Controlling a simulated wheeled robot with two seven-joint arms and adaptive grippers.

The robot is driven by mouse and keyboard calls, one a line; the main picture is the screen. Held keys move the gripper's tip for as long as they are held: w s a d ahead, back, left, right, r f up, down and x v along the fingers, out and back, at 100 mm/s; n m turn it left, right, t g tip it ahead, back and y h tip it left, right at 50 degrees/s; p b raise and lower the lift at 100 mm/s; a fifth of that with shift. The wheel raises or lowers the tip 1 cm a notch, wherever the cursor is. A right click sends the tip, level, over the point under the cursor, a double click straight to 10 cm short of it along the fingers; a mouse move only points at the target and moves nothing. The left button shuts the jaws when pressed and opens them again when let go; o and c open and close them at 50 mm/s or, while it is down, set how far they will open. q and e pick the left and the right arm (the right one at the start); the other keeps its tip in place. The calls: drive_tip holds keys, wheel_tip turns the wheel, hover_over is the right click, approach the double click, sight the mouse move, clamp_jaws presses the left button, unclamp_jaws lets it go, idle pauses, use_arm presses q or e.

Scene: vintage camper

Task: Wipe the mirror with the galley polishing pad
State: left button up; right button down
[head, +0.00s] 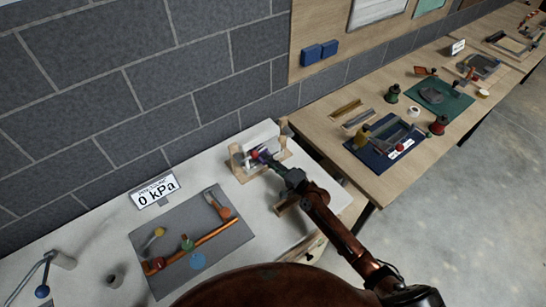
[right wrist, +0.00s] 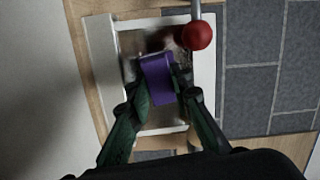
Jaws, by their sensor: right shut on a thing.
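The mirror (right wrist: 135,52) has a pale frame and a wooden surround; its surface looks smudged and partly dark. In the head view the wooden stand around the mirror (head: 245,173) is at the back right of the white worktop. My right gripper (head: 268,157) reaches it from the lower right. In the right wrist view my right gripper (right wrist: 160,92) is shut on the purple polishing pad (right wrist: 157,72), which lies in front of the mirror's middle. I cannot tell whether pad and glass touch. The pad hides part of the mirror. My left gripper is out of view.
A red ball on a rod (right wrist: 197,35) hangs close beside the pad. On the white worktop, a grey mat (head: 150,240) holds a copper pipe (head: 205,247) and valves, near a "0 kPa" sign (head: 155,190). A wooden bench with trays (head: 385,165) stands right; a block wall is behind.

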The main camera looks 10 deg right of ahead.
drive_tip(key=shift+s+a+r, duration=0.15)
drive_tip(key=shift+a, duration=0.35)
drive_tip(key=shift+w+d, duration=0.25)
drive_tip(key=shift+d, duration=0.3)
drive_tip(key=d+b, duration=0.1)
drive_tip(key=w+d+b, duration=0.1)
drive_tip(key=d+b, duration=0.1)
drive_tip(key=shift+w+d, duration=0.2)
drive_tip(key=shift+d, duration=0.05)
idle(0.5)
